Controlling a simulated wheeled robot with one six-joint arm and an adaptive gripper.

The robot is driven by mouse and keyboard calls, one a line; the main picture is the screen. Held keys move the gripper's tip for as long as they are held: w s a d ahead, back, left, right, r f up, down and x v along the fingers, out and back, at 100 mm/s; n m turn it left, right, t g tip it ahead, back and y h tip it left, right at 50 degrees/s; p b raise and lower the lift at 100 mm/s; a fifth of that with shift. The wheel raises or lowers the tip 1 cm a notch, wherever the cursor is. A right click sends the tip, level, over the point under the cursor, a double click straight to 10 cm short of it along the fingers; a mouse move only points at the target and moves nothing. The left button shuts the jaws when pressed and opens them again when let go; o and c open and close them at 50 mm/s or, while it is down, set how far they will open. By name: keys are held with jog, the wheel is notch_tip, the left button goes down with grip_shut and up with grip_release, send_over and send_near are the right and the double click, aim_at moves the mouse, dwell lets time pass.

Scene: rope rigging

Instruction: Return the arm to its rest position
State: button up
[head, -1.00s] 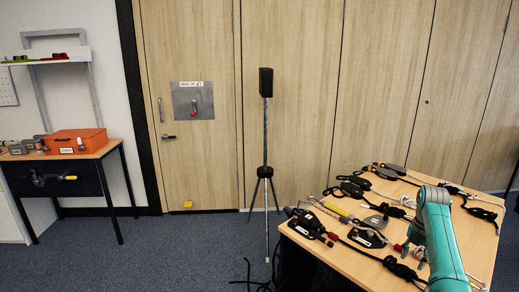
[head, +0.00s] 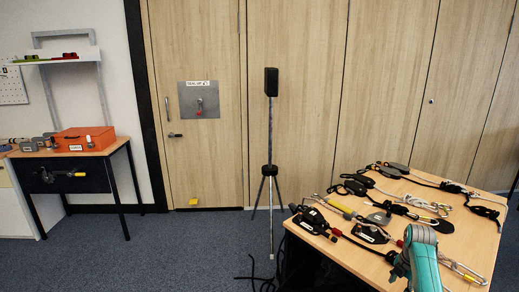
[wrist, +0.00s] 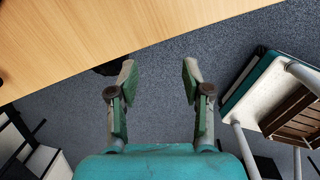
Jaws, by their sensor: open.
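My gripper (wrist: 158,85) is open and empty in the wrist view, its two fingers well apart over the grey-blue carpet. Part of my teal arm (head: 424,262) shows in the head view at the lower right, in front of the table's near edge; the gripper itself is not visible there. The wooden table (head: 470,235) carries rope gear, and its edge also shows at the upper left of the wrist view (wrist: 90,35), beyond the left finger.
Several ropes, pulleys and dark devices lie on the table. A speaker on a tripod stand (head: 270,130) stands left of it. A side bench with an orange case (head: 84,140) is at the left. A chair-like piece (wrist: 285,105) is right of my gripper.

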jog(key=s+a+f+m+t, duration=0.25)
jog(key=s+a+f, duration=0.3)
jog(key=f, duration=0.45)
jog(key=s+a+f+m+t, duration=0.1)
jog(key=s+a+f+m, duration=0.2)
jog(key=s+a+f, duration=0.5)
jog(key=s+a+f+m+t+h, duration=0.1)
jog(key=s+a+f+m+t, duration=0.2)
jog(key=s, duration=0.4)
jog(key=s+a+f+m, duration=0.2)
jog(key=s+a+f, duration=0.1)
jog(key=s+a, duration=0.35)
jog(key=s+a+r+m+t, duration=0.25)
jog(key=s+r, duration=0.25)
jog(key=s, duration=0.4)
jog(key=s+a+r+m+t, duration=0.1)
jog(key=s+a+r+m, duration=0.25)
jog(key=s, duration=0.55)
jog(key=s+r+m+t, duration=0.1)
jog(key=s+r, duration=0.3)
jog(key=r, duration=0.3)
jog(key=s+a+r+m+t+y, duration=0.1)
jog(key=s+r+m, duration=0.1)
jog(key=s+r, duration=0.3)
jog(key=s+a+r+m+t, duration=0.1)
jog(key=s+r, duration=0.3)
jog(key=r, duration=0.7)
jog(key=shift+s+r+m+t+y, duration=0.2)
jog(key=shift+m+t+y, duration=0.1)
jog(key=shift+m, duration=0.25)
